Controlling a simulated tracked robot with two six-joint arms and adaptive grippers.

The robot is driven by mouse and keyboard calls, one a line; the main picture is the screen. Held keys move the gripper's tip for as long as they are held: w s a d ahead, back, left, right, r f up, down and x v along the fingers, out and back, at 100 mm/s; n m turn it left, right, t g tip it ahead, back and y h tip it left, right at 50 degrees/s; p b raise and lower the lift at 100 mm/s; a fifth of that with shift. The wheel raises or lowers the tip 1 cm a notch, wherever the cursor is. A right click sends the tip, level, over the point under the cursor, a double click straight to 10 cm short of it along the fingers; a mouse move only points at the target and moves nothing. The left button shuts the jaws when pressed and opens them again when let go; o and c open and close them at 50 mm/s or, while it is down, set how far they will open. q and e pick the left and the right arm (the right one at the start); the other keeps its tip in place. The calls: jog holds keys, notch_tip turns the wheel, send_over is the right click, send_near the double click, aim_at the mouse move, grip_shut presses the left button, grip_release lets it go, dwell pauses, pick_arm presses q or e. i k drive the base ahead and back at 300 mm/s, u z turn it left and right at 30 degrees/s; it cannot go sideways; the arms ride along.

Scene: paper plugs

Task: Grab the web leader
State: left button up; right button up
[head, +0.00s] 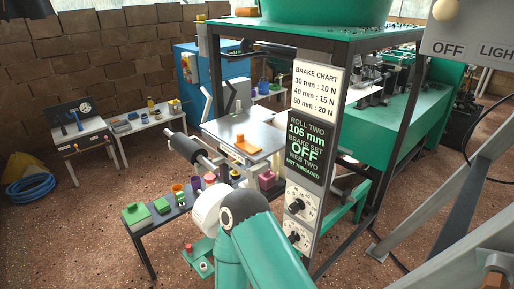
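I cannot make out the web leader in the head view. A pale round piece (207,209) shows beside the dark joint of my teal arm; I cannot tell whether it is a paper roll or part of my arm. A dark roller (185,148) on a metal shaft sticks out at the left of the machine. The machine's panel (308,150) reads roll two 105 mm, brake set off, web two not threaded. One of my arms rises from the bottom centre and covers part of the machine's lower front. Neither of my grippers is visible.
A low bench (150,229) with green blocks and small coloured cups stands left of my arm. A metal plate (243,134) carries an orange block (247,145). Dark frame posts stand right of the panel. Open speckled floor lies at the left, with a blue hose coil (29,187).

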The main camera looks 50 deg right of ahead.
aim_at(252, 149)
jog(key=z, duration=0.9)
jog(key=i, duration=0.8)
jog(key=z, duration=0.15)
